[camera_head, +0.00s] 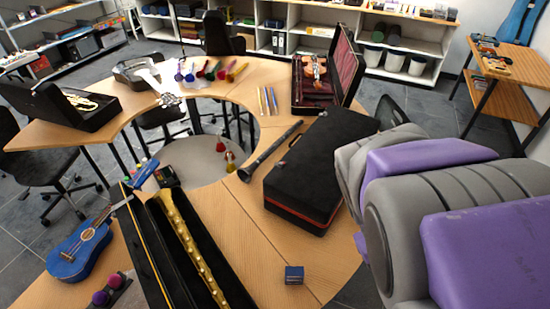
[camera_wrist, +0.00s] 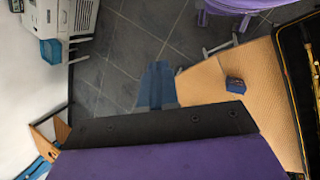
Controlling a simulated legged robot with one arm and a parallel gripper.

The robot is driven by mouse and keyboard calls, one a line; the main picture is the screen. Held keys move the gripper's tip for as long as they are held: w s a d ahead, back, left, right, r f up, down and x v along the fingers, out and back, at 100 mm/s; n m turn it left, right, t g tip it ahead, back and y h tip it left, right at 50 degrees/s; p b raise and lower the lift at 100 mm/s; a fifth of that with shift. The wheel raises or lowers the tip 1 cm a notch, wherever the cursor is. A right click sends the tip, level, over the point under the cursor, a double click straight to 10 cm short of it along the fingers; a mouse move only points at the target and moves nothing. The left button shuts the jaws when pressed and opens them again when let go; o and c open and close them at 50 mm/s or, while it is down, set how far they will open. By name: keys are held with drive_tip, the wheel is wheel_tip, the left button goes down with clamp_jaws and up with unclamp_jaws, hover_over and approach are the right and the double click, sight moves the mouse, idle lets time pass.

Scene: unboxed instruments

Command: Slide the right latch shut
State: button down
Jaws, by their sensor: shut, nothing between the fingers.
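The closed black case (camera_head: 322,160) lies on the curved table, right of centre in the head view, with a reddish line along its lower near edge. No latch can be made out on it at this size, and the case is not clearly visible in the wrist view. My gripper (camera_wrist: 157,85) shows in the wrist view as a purple body with a dark plate and a narrow blue-grey tip. It is shut and empty, over the floor beside the table edge. In the head view my purple and grey arm fills the right side, and the gripper's tip cannot be made out.
A small blue box (camera_head: 294,275) sits near the table's front edge. A black clarinet-like instrument (camera_head: 268,152) lies left of the case. A long open case holds a brass instrument (camera_head: 187,250). An open violin case (camera_head: 328,80) stands behind. A wooden side table (camera_head: 515,65) is at right.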

drive_tip(key=w+a+f+n+t+h+b, duration=0.15)
drive_tip(key=w+n+t+h, duration=0.6)
drive_tip(key=w, duration=1.75)
drive_tip(key=w+a+f+n+t+y, duration=0.1)
drive_tip(key=w+a+f+n+t, duration=0.1)
drive_tip(key=a+f+n, duration=0.4)
drive_tip(key=w+a+f+n+t+y, duration=0.2)
drive_tip(key=w+a+f+n, duration=0.3)
drive_tip(key=a, duration=0.8)
drive_tip(key=w+a+f+n+t+y, duration=0.1)
drive_tip(key=w+a+f+n+t, duration=0.2)
drive_tip(key=a+f+n, duration=0.4)
drive_tip(key=w+a+n+b, duration=0.1)
drive_tip(key=a, duration=0.2)
drive_tip(key=shift+w+f, duration=0.15)
drive_tip(key=shift+w, duration=0.1)
drive_tip(key=shift+d+n+y, duration=0.15)
drive_tip(key=shift+n+y, duration=0.1)
